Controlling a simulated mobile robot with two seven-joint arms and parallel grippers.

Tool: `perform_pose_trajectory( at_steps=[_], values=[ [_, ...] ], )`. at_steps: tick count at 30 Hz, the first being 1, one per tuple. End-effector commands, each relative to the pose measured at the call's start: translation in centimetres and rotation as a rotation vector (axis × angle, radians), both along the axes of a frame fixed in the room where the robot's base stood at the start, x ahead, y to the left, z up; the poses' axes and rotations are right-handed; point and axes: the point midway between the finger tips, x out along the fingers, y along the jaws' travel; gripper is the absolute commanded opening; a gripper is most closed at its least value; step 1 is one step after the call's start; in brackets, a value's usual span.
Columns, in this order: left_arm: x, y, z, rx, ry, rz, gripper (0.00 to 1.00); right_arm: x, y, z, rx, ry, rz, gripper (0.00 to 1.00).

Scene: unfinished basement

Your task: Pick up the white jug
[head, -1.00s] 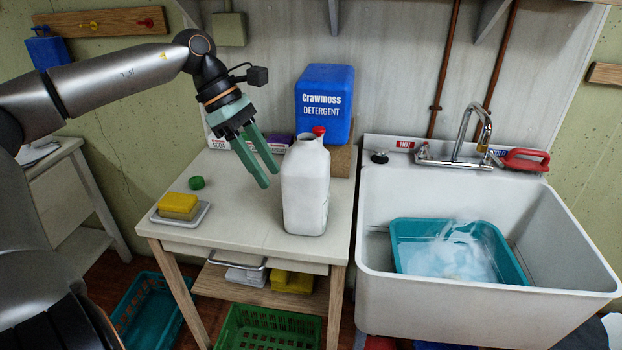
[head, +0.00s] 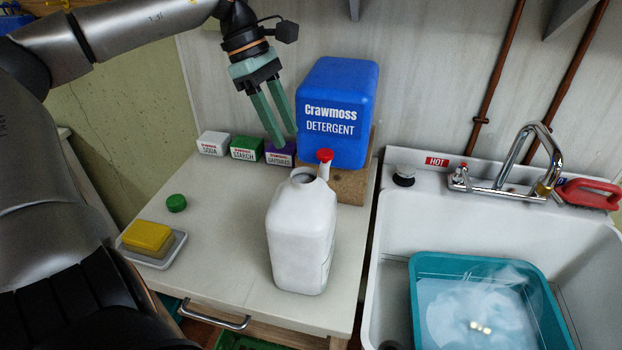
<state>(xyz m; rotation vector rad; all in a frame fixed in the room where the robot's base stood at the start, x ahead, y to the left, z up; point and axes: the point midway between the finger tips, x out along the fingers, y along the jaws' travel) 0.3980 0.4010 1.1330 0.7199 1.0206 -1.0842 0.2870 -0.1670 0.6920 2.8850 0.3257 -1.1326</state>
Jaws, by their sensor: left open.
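The white jug (head: 300,240) stands upright on the small table (head: 215,265), near its right side. My right gripper is not in view.
A blue detergent container (head: 338,115) stands on a brown block (head: 352,175) behind the jug. Small boxes, including a green starch box (head: 247,149), line the wall. A green cap (head: 176,203) and yellow sponge (head: 147,236) lie left. The sink (head: 395,270) holds a teal basin (head: 415,305).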

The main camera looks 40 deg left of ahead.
Motion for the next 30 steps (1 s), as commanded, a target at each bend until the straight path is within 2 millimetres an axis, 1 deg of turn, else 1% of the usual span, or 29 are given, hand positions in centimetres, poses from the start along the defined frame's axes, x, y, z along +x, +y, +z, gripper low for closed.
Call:
perform_pose_trajectory(
  at_steps=[2, 4, 9, 12, 17, 20, 25, 30],
  values=[
    [0.0, -0.1, -0.3, 0.0, 0.001, 0.0, 0.45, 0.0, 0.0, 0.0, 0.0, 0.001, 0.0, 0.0],
    [0.1, -0.4, -1.0, -0.002, 0.002, -0.001, 0.45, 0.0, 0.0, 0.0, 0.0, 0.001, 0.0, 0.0],
    [0.4, -1.4, -3.7, -0.002, 0.006, -0.001, 0.45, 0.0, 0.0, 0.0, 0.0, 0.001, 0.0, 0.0],
    [0.6, -2.0, -4.9, -0.001, 0.003, -0.002, 0.45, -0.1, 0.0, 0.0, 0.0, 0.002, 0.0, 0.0],
    [0.8, -2.3, -5.9, -0.001, 0.001, 0.0, 0.45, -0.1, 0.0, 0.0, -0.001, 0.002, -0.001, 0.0],
    [0.8, -2.7, -6.9, -0.001, 0.003, -0.002, 0.45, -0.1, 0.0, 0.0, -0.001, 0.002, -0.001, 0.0],
    [1.1, -3.7, -9.6, 0.0, 0.007, -0.002, 0.45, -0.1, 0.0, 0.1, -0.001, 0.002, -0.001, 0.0],
    [1.4, -4.4, -11.2, -0.001, 0.002, 0.0, 0.45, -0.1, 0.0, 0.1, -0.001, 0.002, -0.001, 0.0]
  ],
)
